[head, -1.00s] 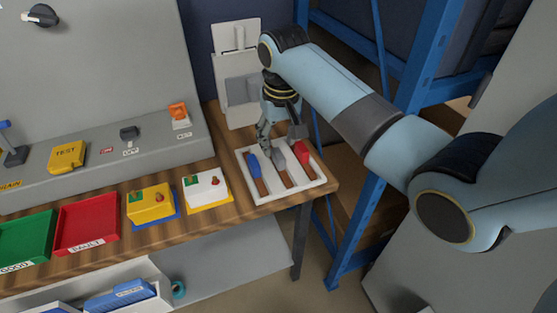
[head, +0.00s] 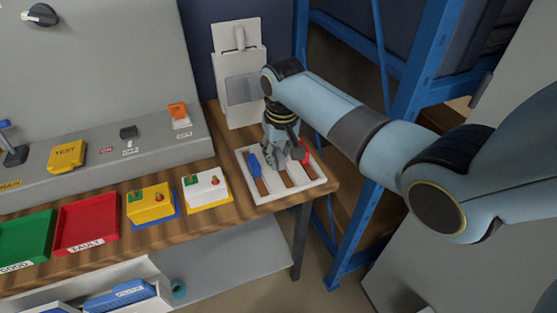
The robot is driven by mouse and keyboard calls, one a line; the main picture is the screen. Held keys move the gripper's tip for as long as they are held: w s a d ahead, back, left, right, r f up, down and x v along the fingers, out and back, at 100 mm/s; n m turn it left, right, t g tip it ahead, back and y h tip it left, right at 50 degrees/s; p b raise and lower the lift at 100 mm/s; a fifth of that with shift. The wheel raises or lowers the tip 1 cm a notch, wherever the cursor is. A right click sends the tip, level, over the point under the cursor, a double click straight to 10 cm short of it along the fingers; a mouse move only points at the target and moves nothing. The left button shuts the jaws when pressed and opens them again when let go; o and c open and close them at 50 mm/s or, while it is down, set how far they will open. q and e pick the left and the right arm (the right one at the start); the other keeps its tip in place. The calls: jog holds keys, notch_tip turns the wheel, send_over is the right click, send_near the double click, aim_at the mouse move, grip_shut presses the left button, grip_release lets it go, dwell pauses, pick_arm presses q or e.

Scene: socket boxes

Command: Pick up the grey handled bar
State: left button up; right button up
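The white tray (head: 262,198) at the table's right end holds three bars side by side, with blue, grey and red handles. The grey handled bar (head: 289,180) lies in the middle slot; its brown shaft shows, and my gripper hides most of its handle. My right gripper (head: 286,158) points down right over that handle, low in the tray. Its fingers blend with the grey handle, so I cannot tell whether they are closed on it. The blue handled bar (head: 254,162) lies to the left and the red handled bar (head: 306,155) to the right. My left gripper is out of view.
A white holder (head: 238,100) stands behind the tray. A white socket box (head: 206,187) and a yellow one (head: 150,204) stand to the left, then the red fault tray (head: 86,222) and green good tray (head: 25,238). A blue rack (head: 395,130) rises on the right.

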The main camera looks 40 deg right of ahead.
aim_at(278, 151)
grip_shut()
jog(key=shift+r, duration=0.55)
notch_tip(278, 151, up, 3)
jog(key=shift+f, duration=0.1)
jog(key=s+d+r, duration=0.6)
jog(key=s+r, duration=0.1)
jog(key=s, duration=0.3)
jog(key=shift+p, duration=0.4)
jog(key=shift+r, duration=0.1)
